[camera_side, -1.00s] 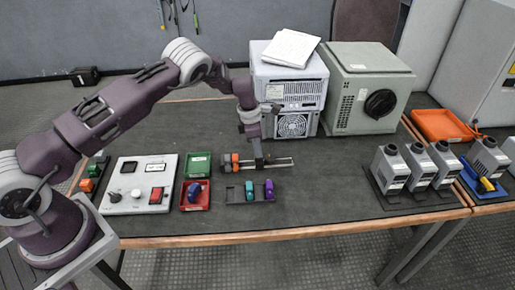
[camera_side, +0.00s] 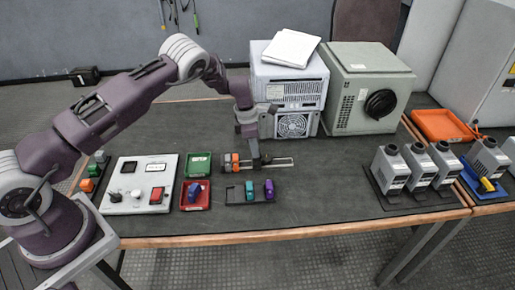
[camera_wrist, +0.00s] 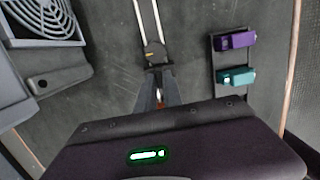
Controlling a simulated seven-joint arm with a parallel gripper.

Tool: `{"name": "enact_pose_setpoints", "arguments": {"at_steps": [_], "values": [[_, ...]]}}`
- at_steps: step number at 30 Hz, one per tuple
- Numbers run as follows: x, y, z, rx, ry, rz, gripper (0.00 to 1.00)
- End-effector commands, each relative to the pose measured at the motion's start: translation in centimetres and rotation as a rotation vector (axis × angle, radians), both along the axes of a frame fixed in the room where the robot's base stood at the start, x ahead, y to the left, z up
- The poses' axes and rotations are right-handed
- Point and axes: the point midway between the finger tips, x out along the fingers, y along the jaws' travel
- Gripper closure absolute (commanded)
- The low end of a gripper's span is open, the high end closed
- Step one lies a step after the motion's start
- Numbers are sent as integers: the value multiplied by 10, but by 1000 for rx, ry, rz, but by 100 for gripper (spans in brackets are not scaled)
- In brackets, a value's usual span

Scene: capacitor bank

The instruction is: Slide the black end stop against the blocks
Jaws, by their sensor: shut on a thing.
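A metal rail (camera_side: 280,162) lies on the dark bench, with orange and grey blocks (camera_side: 231,161) at its left end. My gripper (camera_side: 255,164) is down at the rail just right of the blocks, shut on the black end stop. In the wrist view, the black end stop (camera_wrist: 155,53) with a small yellow mark sits on the rail at the tips of my gripper (camera_wrist: 158,88). A bit of orange-red shows beside the fingers; the rest of the blocks are hidden there. I cannot tell whether stop and blocks touch.
A dark tray with a teal block (camera_side: 249,190) and a purple block (camera_side: 269,189) lies in front of the rail. Red (camera_side: 204,201) and green (camera_side: 198,166) bins and a switch panel (camera_side: 130,188) stand left. A grey fan unit (camera_side: 292,125) stands behind.

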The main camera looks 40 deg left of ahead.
Motion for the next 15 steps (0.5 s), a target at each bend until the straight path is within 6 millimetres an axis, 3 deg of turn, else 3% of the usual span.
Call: {"name": "enact_pose_setpoints", "arguments": {"at_steps": [15], "values": [[-25,25,0,0,1,3,100]]}}
